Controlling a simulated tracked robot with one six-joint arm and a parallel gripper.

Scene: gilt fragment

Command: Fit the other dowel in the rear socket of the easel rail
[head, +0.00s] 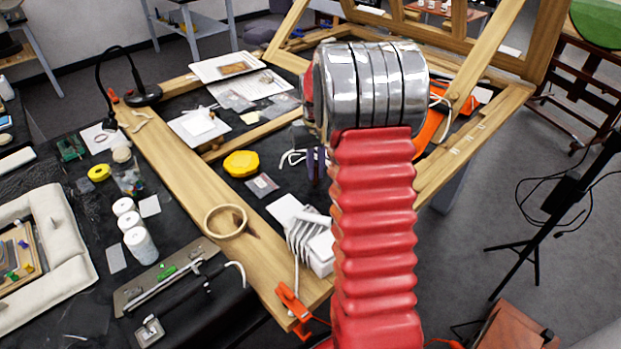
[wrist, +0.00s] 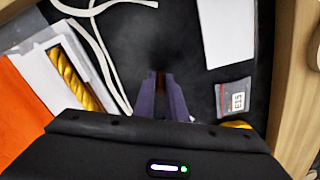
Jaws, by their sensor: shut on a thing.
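My gripper (wrist: 160,92) points down in the wrist view, its two purple fingers shut on a small brown piece, likely a dowel (wrist: 160,82), mostly hidden between them. In the head view my gripper (head: 316,163) shows as purple fingers left of my red arm, above the dark cloth inside the wooden easel frame. The frame's wooden beams (head: 180,165) surround it; one beam also shows at the right edge of the wrist view (wrist: 290,80). I cannot tell which beam is the rail. I make out no rear socket and no fitted dowel.
A gilt twisted piece (wrist: 77,80) lies in a white box at left, near an orange thing (wrist: 20,105) and white cords (wrist: 100,45). A labelled bag (wrist: 234,98) and yellow lump (head: 241,163) lie close by. A wooden ring (head: 225,221) sits on the near beam.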

